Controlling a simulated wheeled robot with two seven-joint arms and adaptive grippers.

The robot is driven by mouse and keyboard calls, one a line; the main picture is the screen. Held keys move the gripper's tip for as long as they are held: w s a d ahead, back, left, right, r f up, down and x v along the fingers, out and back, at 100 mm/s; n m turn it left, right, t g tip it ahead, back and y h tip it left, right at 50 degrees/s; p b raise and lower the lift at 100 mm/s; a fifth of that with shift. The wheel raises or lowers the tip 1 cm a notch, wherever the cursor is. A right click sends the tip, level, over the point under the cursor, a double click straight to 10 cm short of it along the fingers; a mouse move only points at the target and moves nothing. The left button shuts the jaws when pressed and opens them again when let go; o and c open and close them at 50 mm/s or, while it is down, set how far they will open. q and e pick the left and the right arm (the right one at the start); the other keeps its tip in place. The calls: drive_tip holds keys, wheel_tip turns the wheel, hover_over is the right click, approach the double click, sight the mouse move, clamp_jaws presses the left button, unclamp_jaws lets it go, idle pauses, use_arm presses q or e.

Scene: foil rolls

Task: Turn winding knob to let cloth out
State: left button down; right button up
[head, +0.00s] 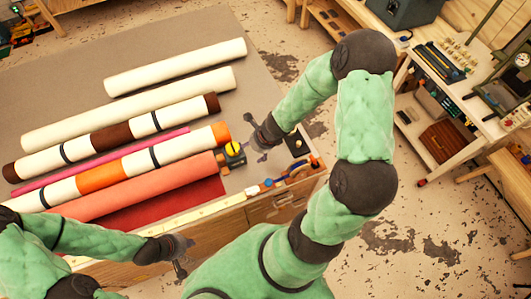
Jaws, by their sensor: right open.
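A small yellow-topped dark piece (233,148), which looks like the winding knob, sits at the right end of the rolls on the table. Near it is the orange end of a white-and-orange roll (150,165). A salmon-red roll (150,187) lies in front, with dark red cloth (190,199) spread flat beside it. My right gripper (255,147) is open just to the right of the knob; I cannot tell whether it touches it. My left gripper (182,264) hangs by the table's front edge, apart from the rolls; its fingers are too small to judge.
Cream rolls (175,67) and a brown-banded roll (150,125) lie further back on the grey tabletop (200,30). Small tools (292,171) line the front right edge, near a yellow measuring strip (170,221). A workbench (440,150) with shelves stands at the right.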

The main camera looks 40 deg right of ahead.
drive_tip(key=shift+s+d, duration=0.4)
drive_tip(key=shift+s, duration=0.3)
drive_tip(key=shift+s+d, duration=0.4)
drive_tip(key=shift+s, duration=0.25)
drive_tip(key=shift+s+d, duration=0.4)
drive_tip(key=shift+s, duration=0.3)
